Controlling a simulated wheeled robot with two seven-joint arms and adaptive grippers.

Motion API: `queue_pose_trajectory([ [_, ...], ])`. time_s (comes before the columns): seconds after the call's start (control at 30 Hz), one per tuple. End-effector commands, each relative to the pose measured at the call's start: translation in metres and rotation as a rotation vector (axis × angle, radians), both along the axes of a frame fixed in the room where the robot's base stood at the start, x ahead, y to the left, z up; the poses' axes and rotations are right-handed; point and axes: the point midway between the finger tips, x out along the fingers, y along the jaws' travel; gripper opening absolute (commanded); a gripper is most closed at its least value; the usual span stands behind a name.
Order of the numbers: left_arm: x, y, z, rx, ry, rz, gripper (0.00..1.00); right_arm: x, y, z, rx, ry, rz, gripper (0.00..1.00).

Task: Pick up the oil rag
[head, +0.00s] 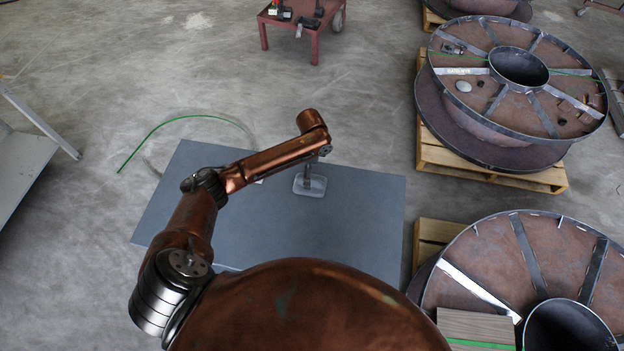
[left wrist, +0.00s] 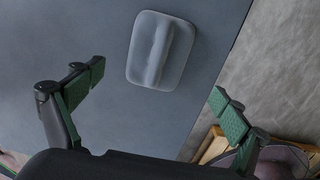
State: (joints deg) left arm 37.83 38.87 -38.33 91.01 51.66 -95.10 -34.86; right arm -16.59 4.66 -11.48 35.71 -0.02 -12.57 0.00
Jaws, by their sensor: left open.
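A pale grey, rounded rectangular piece with a raised ridge along its middle lies flat on the grey-blue table top; it looks like the oil rag (left wrist: 143,62), though its cloth texture cannot be made out. It also shows in the head view (head: 317,187), just below the end of my left arm and partly covered by it. My left gripper (left wrist: 158,86) is open and empty, its green-padded fingers spread wide in the left wrist view. The rag is ahead of the fingers, apart from them. My right gripper is not in view.
The grey-blue table (head: 365,215) is otherwise bare around the rag. Large steel reels (head: 470,75) on wooden pallets (head: 445,170) stand to the right. A red cart (head: 290,22) stands at the back, a pale bench (head: 22,165) at the left. A green cable (head: 150,130) lies on the floor.

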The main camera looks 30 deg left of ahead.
Motion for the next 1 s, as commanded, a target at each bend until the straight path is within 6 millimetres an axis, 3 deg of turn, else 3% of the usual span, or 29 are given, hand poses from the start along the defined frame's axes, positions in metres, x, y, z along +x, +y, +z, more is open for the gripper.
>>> queue_pose_trajectory([
  [0.3, 0.0, 0.001, -0.029, 0.002, 0.001, -0.002, 0.93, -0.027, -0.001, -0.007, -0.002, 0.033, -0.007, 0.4],
  [0.63, -0.006, 0.005, -0.074, 0.0, 0.002, 0.002, 0.93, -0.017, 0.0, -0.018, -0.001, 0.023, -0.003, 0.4],
  [0.87, -0.006, 0.005, -0.075, 0.001, -0.001, 0.001, 0.93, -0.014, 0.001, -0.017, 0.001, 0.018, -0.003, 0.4],
  [1.0, -0.006, 0.006, -0.075, 0.001, -0.001, 0.001, 0.85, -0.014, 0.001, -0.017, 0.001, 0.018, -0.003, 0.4],
])
